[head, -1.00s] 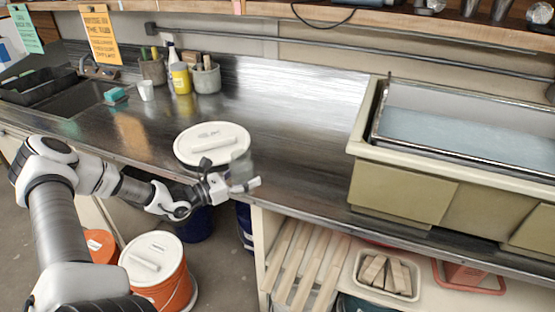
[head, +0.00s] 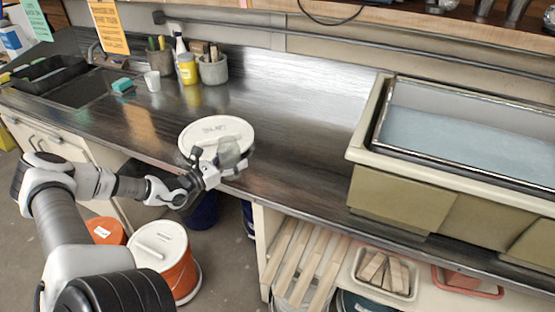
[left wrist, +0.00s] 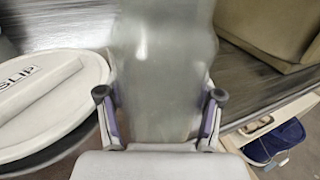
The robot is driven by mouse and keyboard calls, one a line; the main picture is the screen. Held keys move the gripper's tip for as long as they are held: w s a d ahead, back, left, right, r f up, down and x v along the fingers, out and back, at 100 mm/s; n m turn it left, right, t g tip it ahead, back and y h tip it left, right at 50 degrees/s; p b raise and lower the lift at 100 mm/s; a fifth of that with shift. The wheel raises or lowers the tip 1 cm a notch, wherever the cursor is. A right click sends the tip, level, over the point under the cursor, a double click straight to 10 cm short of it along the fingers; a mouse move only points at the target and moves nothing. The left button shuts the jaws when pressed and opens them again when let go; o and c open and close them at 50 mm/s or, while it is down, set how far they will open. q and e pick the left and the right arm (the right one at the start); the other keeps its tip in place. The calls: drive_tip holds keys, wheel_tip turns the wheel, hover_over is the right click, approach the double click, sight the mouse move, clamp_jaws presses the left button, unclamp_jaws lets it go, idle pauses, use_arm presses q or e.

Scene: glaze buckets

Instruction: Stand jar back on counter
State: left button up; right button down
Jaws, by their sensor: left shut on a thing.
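A translucent, greyish glass jar (head: 229,152) is between the fingers of my left gripper (head: 222,170). The left wrist view shows the jar (left wrist: 162,75) large and blurred, with a finger pressed on each side (left wrist: 160,118). In the head view the gripper is at the counter's front edge, and the jar overlaps the right side of a round white lid. I cannot tell whether the jar touches the counter (head: 290,130) or how far it is tilted. My right gripper is not in view.
The white lid (head: 212,130), marked SLIP in the wrist view, is close beside the jar. A large tub (head: 400,190) of pale liquid stands at right. A white cup (head: 152,81) and yellow bottle (head: 187,70) stand at the back. Orange buckets (head: 180,278) are below; mid-counter is clear.

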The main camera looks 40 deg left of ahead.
use_arm(q)
drive_tip(key=w+b, duration=0.2)
drive_tip(key=b, duration=0.2)
drive_tip(key=w+d+f+b, duration=0.1)
drive_tip(key=w+b, duration=0.2)
drive_tip(key=w+d+f+b, duration=0.1)
drive_tip(key=w+b, duration=0.1)
drive_tip(key=b, duration=0.2)
drive_tip(key=shift+w+d+f+b, duration=0.1)
drive_tip(key=shift+w+d+b, duration=0.1)
drive_tip(key=shift+w+b, duration=0.15)
drive_tip(key=w, duration=0.2)
drive_tip(key=w+d+b, duration=0.1)
drive_tip(key=w, duration=0.1)
drive_tip(key=w+d, duration=0.1)
drive_tip(key=w, duration=0.2)
drive_tip(key=shift+r+b, duration=0.3)
wheel_tip(320, 180, down, 3)
drive_tip(key=shift+f, duration=0.15)
drive_tip(key=shift+w, duration=0.1)
drive_tip(key=shift+f, duration=0.1)
drive_tip(key=shift+f, duration=0.15)
drive_tip(key=o, duration=1.6)
drive_tip(key=shift+c, duration=0.2)
